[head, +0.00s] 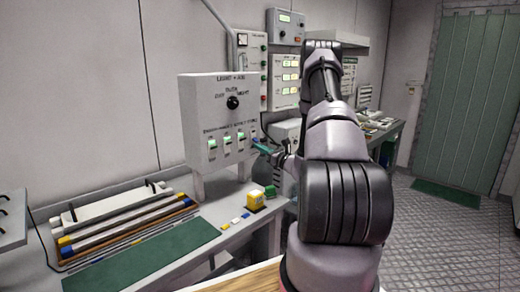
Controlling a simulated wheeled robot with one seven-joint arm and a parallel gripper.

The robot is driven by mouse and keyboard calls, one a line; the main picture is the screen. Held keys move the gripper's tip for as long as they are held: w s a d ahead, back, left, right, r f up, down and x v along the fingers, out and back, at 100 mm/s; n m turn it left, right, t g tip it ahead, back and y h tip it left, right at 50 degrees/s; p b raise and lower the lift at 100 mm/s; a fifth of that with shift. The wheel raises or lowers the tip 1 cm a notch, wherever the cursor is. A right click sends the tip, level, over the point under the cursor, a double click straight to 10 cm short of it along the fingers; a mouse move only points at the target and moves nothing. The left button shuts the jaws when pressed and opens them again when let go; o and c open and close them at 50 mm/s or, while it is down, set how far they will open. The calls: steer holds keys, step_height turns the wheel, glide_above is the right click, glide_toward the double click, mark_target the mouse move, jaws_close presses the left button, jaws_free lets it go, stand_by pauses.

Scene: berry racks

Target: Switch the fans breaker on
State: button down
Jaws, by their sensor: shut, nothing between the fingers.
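A light grey breaker box (205,105) stands on legs on the bench, with a black round knob (233,102) on its upper front. Below the knob is a row of several small breaker switches (227,140) with green and white faces. The printed labels are too small to read, so I cannot tell which switch is the fans breaker or how it is set. My gripper (260,146) is at the right end of the row, close to the box's front. It looks shut and empty. I cannot tell whether it touches a switch. My arm hides the area to its right.
Coloured bars (125,225) and a green mat (145,257) lie at left. Other control panels (285,75) hang on the wall behind. Floor at right is clear.

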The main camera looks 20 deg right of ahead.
mark_target(258, 141)
steer(key=shift+s+d+r+g+h, duration=0.15)
steer(key=shift+r+g+h, duration=0.15)
steer(key=shift+g, duration=0.25)
steer(key=shift+s+a+r+g+h, duration=0.15)
steer(key=shift+r+g+h, duration=0.1)
steer(key=shift+g, duration=0.3)
steer(key=shift+d, duration=0.1)
steer(key=g, duration=0.1)
steer(key=r+g+h, duration=0.1)
steer(key=g, duration=0.1)
steer(key=r+g, duration=0.1)
steer(key=shift+s+d+r+g+h, duration=0.15)
steer(key=shift+s+r+g+h, duration=0.05)
steer(key=shift+s+g+h, duration=0.1)
stand_by(0.5)
steer(key=shift+r, duration=0.8)
